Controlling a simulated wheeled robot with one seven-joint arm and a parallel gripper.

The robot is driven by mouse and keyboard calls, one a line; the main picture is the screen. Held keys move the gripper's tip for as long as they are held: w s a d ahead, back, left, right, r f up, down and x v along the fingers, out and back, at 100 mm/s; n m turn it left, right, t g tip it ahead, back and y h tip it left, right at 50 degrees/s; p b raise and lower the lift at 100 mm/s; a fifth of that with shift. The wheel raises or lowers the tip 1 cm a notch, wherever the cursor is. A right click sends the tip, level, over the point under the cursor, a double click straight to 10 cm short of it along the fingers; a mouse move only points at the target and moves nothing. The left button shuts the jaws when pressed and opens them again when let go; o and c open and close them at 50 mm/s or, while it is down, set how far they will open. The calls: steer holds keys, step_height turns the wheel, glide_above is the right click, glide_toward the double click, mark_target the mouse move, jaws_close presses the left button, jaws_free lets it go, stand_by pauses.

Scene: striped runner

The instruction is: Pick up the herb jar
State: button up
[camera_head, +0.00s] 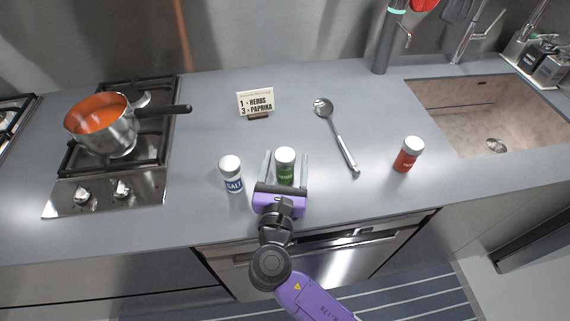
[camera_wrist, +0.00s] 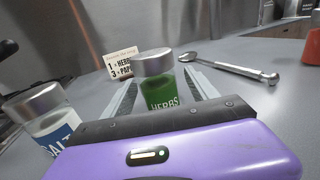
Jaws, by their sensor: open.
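The herb jar (camera_head: 285,172) is a small upright jar with a green body and a silver lid, standing on the grey counter. In the wrist view the herb jar (camera_wrist: 160,88) shows the label "HERBS". My purple gripper (camera_head: 286,158) is open, with one finger on each side of the herb jar. The fingers also show in the wrist view (camera_wrist: 160,92), flanking the jar. I cannot tell whether either finger touches it. The jar's lower part is hidden behind the gripper body in the wrist view.
A salt jar (camera_head: 233,180) stands close left of my gripper. A spoon (camera_head: 340,140) lies to the right, then a red-labelled jar (camera_head: 406,160). A small sign (camera_head: 255,103) stands behind. A pot (camera_head: 112,135) sits on the stove at left; a sink (camera_head: 490,115) is at right.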

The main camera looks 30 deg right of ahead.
steer(key=shift+x, duration=1)
steer(key=c, duration=1.4)
jaws_close()
steer(key=shift+r, duration=0.15)
